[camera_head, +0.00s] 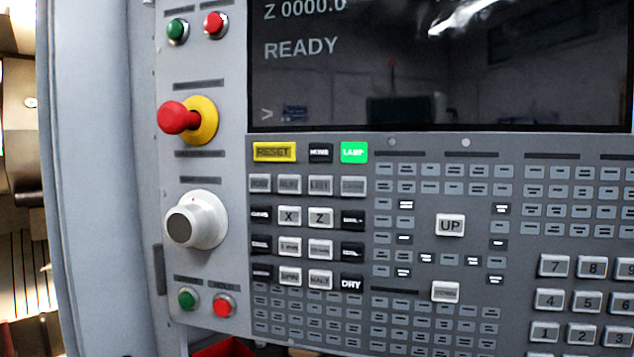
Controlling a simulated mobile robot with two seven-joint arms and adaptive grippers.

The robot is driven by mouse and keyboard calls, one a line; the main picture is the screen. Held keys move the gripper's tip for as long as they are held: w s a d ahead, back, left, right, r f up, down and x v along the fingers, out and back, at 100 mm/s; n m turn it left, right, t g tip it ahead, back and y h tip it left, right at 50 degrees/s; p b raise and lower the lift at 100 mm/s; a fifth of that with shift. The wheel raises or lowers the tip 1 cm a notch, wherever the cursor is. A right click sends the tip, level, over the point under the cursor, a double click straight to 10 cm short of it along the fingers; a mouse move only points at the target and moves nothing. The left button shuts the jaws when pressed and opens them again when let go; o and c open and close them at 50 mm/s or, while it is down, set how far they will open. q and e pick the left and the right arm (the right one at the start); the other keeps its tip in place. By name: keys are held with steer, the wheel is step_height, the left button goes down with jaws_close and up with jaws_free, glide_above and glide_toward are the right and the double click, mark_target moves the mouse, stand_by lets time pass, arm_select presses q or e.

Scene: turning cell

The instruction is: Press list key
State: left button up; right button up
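A grey machine control panel fills most of the view, seen close and slightly tilted. A row of grey keys lies below the yellow RESET key (273,152). The third key (320,186) in this row carries small dark lettering that looks like LIST, but the print is too blurred to be sure. The keys beside it, the second key (289,185) and the fourth key (352,186), are also hard to read. Neither of my grippers is in view, and nothing covers the keys.
A dark screen (440,75) above the keys reads READY. A red mushroom button (178,117) on a yellow collar and a white dial (198,220) stick out at the left. A lit green LAMP key (354,152) sits above the row. Number keys (555,266) are at the right.

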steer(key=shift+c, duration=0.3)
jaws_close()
